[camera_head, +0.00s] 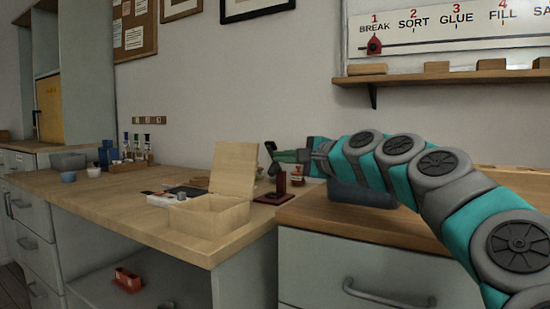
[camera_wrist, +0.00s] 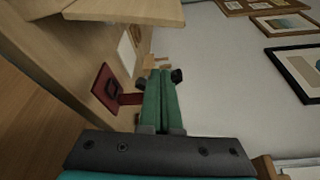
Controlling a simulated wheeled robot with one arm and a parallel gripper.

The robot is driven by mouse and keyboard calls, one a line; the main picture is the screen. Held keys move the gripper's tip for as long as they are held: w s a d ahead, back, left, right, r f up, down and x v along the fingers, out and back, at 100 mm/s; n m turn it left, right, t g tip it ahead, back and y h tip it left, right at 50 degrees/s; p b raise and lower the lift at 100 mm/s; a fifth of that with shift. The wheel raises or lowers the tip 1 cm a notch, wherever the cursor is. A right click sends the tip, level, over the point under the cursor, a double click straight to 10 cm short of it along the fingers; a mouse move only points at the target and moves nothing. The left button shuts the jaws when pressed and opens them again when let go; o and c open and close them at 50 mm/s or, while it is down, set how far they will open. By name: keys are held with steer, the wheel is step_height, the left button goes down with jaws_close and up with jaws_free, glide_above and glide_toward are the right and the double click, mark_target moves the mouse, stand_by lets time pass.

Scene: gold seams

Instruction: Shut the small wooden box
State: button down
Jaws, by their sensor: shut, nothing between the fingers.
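The small wooden box (camera_head: 209,215) stands near the front right corner of the left bench. Its lid (camera_head: 234,169) is raised about upright at the back. My gripper (camera_head: 271,158) is to the right of the lid, apart from it, above a dark red stand. In the wrist view my gripper (camera_wrist: 161,76) shows its green fingers shut together with nothing between them. The pale wooden shape at the top of the wrist view (camera_wrist: 125,8) looks like part of the box, cut off by the frame edge.
A dark red stand (camera_head: 279,192) sits just below my gripper, also in the wrist view (camera_wrist: 103,88). A wall shelf (camera_head: 450,77) hangs above my arm.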

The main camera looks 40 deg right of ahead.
mark_target(236, 170)
steer(key=w+a, duration=0.4)
steer(key=w, duration=0.2)
steer(key=shift+w+r+b, duration=0.15)
steer(key=shift+w+b, duration=0.05)
steer(key=shift+b, duration=0.15)
steer(key=shift+a, duration=0.1)
stand_by(0.4)
